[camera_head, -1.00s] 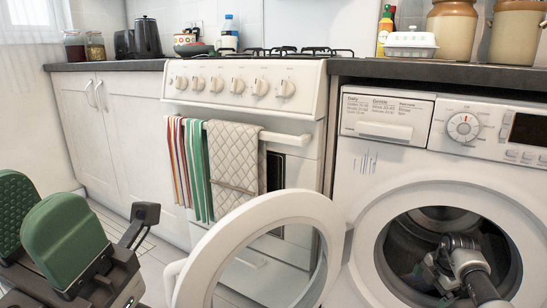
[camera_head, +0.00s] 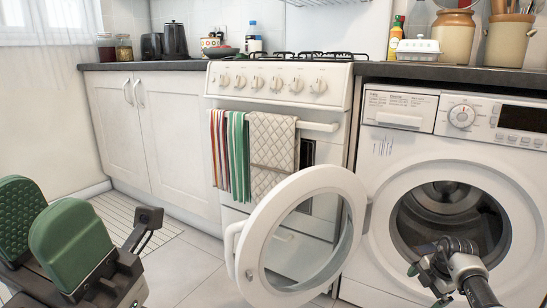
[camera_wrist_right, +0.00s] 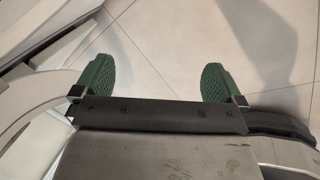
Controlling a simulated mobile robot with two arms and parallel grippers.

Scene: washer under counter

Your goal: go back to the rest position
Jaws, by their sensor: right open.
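My left gripper (camera_head: 42,228) is at the lower left of the head view. Its green pads stand apart with nothing seen between them. My right gripper (camera_head: 430,272) is low in front of the open washing machine (camera_head: 380,165), overlapping the lower edge of its drum opening in the head view. In the right wrist view my right gripper (camera_wrist_right: 156,78) has its green pads wide apart, empty, above the tiled floor. The round washer door (camera_head: 285,195) hangs open to the left of the right gripper. The visible part of the drum (camera_head: 445,200) looks empty.
A white cooker (camera_head: 285,82) with striped and quilted towels (camera_head: 272,150) stands behind the door. White cupboards (camera_head: 150,140) are at the left. The counter (camera_head: 450,75) carries jars and an egg box. Tiled floor (camera_head: 195,265) is clear between left gripper and door.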

